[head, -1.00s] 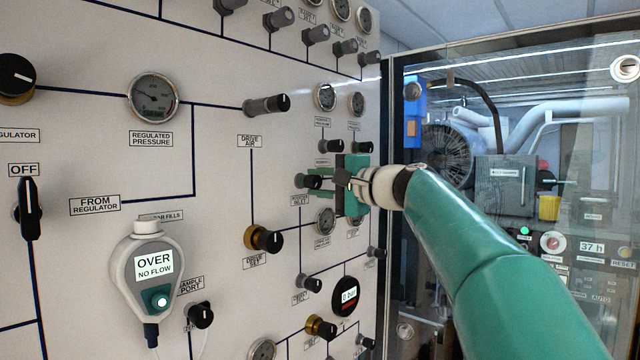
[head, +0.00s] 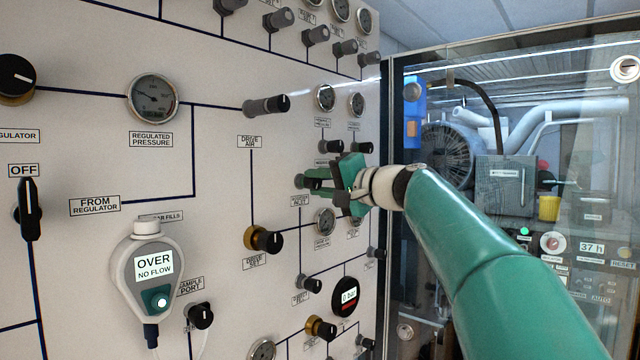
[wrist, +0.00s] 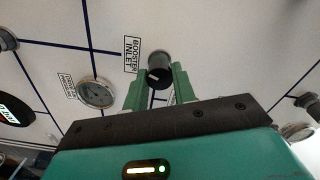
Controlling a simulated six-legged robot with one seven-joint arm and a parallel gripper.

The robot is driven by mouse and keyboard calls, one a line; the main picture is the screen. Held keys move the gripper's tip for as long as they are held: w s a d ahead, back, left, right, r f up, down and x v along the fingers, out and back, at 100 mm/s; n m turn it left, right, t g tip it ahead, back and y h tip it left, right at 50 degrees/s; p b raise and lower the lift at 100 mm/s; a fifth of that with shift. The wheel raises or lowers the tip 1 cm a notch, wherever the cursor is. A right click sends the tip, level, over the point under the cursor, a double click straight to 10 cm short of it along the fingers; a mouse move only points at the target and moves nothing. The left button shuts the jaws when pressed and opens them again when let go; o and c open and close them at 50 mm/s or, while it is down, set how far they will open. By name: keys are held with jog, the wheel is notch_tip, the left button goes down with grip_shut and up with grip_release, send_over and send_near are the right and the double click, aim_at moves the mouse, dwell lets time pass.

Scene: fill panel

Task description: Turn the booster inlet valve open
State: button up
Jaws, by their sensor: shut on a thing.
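The booster inlet valve is a dark round knob (wrist: 158,72) on a grey stem, beside the label BOOSTER INLET (wrist: 131,55) in the wrist view. My gripper (wrist: 158,85) has its green fingers on both sides of the knob and is shut on it. In the head view my gripper (head: 318,181) reaches the panel from the right, and its fingers largely hide the knob there. A light mark shows on the knob's face in the wrist view.
A gauge (head: 325,221) sits just below the knob, and another dark knob (head: 331,146) sits just above. The drive set knob (head: 264,240) is to the lower left. The glass-fronted cabinet (head: 520,130) stands to the right of the panel (head: 90,60).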

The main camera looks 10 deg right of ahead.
jog(key=shift+d, duration=0.1)
jog(key=o, duration=0.9)
jog(key=shift+s, duration=0.1)
jog(key=shift+o, duration=0.4)
jog(key=v, duration=1.3)
jog(key=shift+s+d, duration=0.2)
jog(key=s+a+f+g+h, duration=0.1)
jog(key=s+a+f+g, duration=0.15)
jog(key=f, duration=0.35)
jog(key=s+a+f+g+h, duration=0.1)
jog(key=s+a+f, duration=0.1)
jog(key=a+f, duration=0.25)
jog(key=s+f+n+g+h, duration=0.1)
jog(key=s+f+n+h, duration=0.1)
jog(key=s+f, duration=0.4)
jog(key=s+a+f+n+g+h, duration=0.1)
jog(key=s+f, duration=0.6)
jog(key=f, duration=0.7)
jog(key=s+a+f+n+g+h, duration=0.1)
jog(key=s+f+n+g+h, duration=0.2)
jog(key=f, duration=0.7)
jog(key=s+h, duration=0.2)
jog(key=s, duration=0.1)
jog(key=shift+s+h, duration=0.3)
